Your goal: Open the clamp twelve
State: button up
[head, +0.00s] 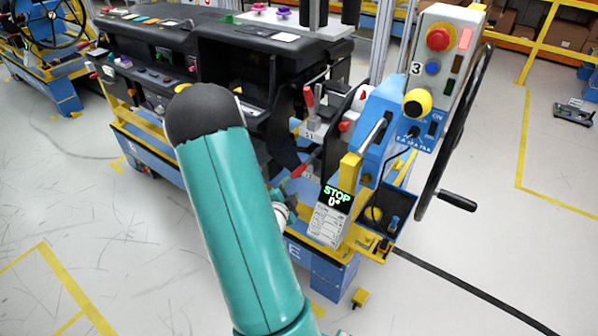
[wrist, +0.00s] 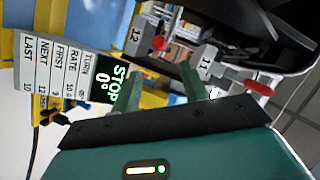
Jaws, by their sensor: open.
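Clamp twelve shows in the wrist view by its grey plate marked 12 (wrist: 135,36), with a red knob (wrist: 158,43) beside it at the upper middle. In the head view a low red handle (head: 300,171), just above my gripper, seems to be the same clamp. My gripper (wrist: 162,76) is open, its two green fingers apart and nothing seen between them. The red knob lies beyond the fingertips; I cannot tell whether they touch. In the head view my own arm hides most of the gripper.
Clamp eleven (wrist: 206,60) is close by on the right in the wrist view, its red handle (wrist: 258,88) pointing away. The STOP display (head: 336,197) hangs near my gripper. The blue control post (head: 385,125) and black handwheel (head: 455,130) stand right. Floor is clear at left.

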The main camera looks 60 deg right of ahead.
aim_at(297, 175)
jog(key=x, duration=1.2)
jog(key=shift+w+d+f, duration=0.1)
grip_shut()
